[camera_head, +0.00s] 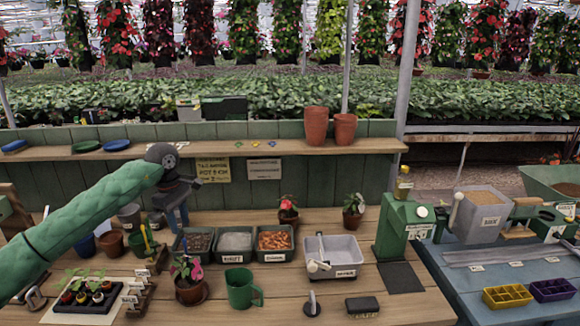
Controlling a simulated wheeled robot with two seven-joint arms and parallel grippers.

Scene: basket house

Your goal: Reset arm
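My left arm, in a green sleeve, comes in from the left in the head view. It reaches up and across the left part of the wooden workbench (340,284). Its dark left gripper (192,182) is in front of the green back panel, above the row of bins. The fingers are small and dark, so I cannot tell whether they are open or shut, and no held object can be made out. My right arm and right gripper are not in view.
Three filled bins (235,242), a grey tray (335,255), a green mug (240,288) and potted plants (190,280) stand on the bench. A green machine (402,230) is at its right end. A shelf (270,150) with terracotta pots (317,126) runs behind.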

